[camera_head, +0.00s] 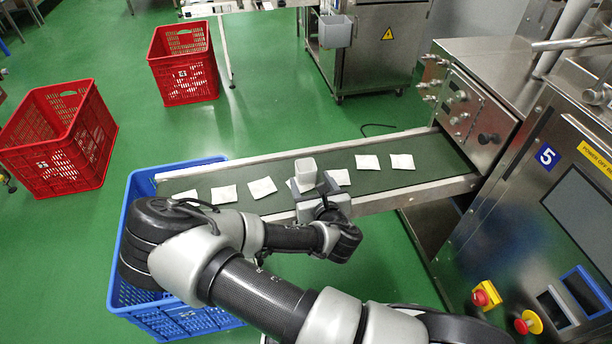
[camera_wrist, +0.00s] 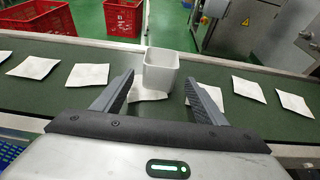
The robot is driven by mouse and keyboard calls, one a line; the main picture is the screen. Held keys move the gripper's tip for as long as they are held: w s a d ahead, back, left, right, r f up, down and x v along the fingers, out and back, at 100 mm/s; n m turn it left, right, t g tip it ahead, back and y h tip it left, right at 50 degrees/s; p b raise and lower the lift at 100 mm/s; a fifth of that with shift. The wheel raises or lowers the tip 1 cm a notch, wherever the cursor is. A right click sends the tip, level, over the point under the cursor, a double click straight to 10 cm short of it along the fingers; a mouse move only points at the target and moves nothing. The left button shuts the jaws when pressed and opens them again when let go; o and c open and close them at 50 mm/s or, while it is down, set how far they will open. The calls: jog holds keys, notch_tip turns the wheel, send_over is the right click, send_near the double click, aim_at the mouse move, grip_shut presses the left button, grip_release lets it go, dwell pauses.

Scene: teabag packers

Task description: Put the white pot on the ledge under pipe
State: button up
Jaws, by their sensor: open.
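The white pot (camera_head: 305,170), a small open square-topped container, stands upright on the green conveyor belt among flat white packets. It also shows in the wrist view (camera_wrist: 161,75), beyond the fingertips and roughly between their lines. My gripper (camera_head: 313,188) is open and empty at the belt's near side, close to the pot. In the wrist view the two fingers (camera_wrist: 160,84) are spread wide with the pot ahead of them. A steel pipe (camera_head: 575,44) runs above the steel machine top (camera_head: 487,60) at upper right. I cannot clearly make out a ledge under it.
White packets (camera_head: 367,162) lie along the conveyor belt (camera_head: 430,170). A blue crate (camera_head: 140,225) is at its left end, partly behind my arm. Two red crates (camera_head: 183,62) (camera_head: 58,138) stand on the green floor. A control panel (camera_head: 560,190) stands at right.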

aim_at(308, 178)
jog(key=b+x, duration=0.1)
jog(key=x, duration=0.4)
jog(key=shift+w+a+f, duration=0.15)
jog(key=shift+w, duration=0.15)
jog(key=shift+c, duration=0.2)
jog(key=c, duration=1.2)
